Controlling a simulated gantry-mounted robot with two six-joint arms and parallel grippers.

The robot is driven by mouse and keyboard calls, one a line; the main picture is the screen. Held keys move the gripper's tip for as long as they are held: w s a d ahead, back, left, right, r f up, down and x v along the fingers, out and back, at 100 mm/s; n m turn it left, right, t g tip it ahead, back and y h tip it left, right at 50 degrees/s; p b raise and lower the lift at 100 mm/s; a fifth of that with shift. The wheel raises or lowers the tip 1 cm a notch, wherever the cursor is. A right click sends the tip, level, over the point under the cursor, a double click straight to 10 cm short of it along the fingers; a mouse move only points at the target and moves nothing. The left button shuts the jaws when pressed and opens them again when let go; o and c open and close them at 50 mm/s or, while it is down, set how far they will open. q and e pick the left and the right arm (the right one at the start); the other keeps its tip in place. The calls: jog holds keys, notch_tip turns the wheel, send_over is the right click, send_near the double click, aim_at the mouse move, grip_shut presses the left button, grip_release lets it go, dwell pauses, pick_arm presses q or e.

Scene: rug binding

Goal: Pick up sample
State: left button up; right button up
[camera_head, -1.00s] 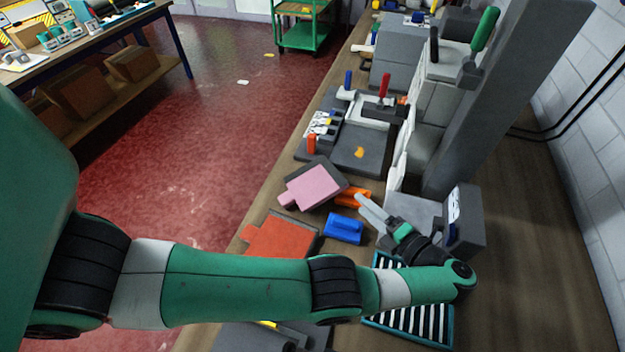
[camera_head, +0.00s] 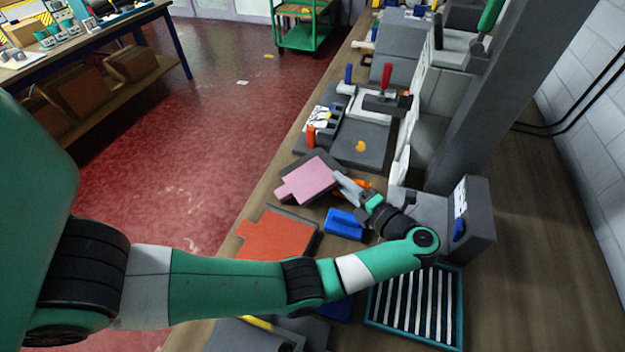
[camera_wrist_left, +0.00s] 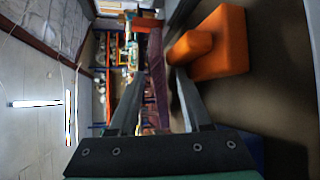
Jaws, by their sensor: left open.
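The likely sample is a flat pink piece (camera_head: 306,180) with a narrow tab, lying on a dark grey block (camera_head: 326,162) on the bench. My left gripper (camera_head: 345,182) is open and empty at the pink piece's right edge, low over the bench. In the left wrist view the pink-purple piece (camera_wrist_left: 156,75) shows nearly edge-on in the gap between the open fingers (camera_wrist_left: 160,80). I cannot tell whether a finger touches it. My right gripper is not in view.
An orange block (camera_wrist_left: 218,45) stands close beside the fingers. A blue block (camera_head: 344,224), a red-orange piece (camera_head: 275,236) and a teal striped tray (camera_head: 457,310) lie nearby. A grey fixture (camera_head: 478,215) and a thick post (camera_head: 500,110) stand to the right.

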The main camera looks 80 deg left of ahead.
pick_arm(q)
jog(key=shift+s+a+f, duration=0.15)
jog(key=shift+s+a, duration=0.05)
jog(key=shift+a, duration=0.15)
grip_shut()
jog(key=s+d+r+p, duration=0.1)
jog(key=s+r+p, duration=0.4)
jog(key=r+p, duration=0.8)
jog(key=s+d+p, duration=0.2)
jog(key=s+p, duration=0.6)
jog(key=p, duration=0.2)
jog(key=shift+s+d+p, duration=0.25)
jog(key=shift+p, duration=0.15)
